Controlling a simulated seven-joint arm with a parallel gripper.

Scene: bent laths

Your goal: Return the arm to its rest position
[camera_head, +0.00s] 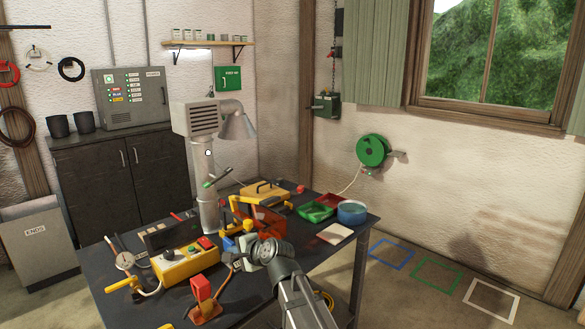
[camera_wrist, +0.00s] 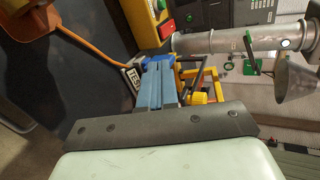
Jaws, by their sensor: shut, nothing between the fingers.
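My gripper (camera_wrist: 160,72) shows in the wrist view as two blue-grey fingers side by side, shut with nothing between them. In the head view my arm reaches up from the bottom edge over the dark workbench (camera_head: 240,305). Its wrist is bent to the left above the bench, and it partly hides the gripper and the bench behind it. Beyond the fingers in the wrist view are yellow parts (camera_wrist: 200,97) and a small label reading "TES" (camera_wrist: 133,78). Whether the fingers touch anything there, I cannot tell.
A yellow control box (camera_head: 185,262) and a red block on an orange base (camera_head: 203,292) stand left of my wrist. Green and red trays (camera_head: 317,211) and a blue round tub (camera_head: 352,212) sit at the right.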

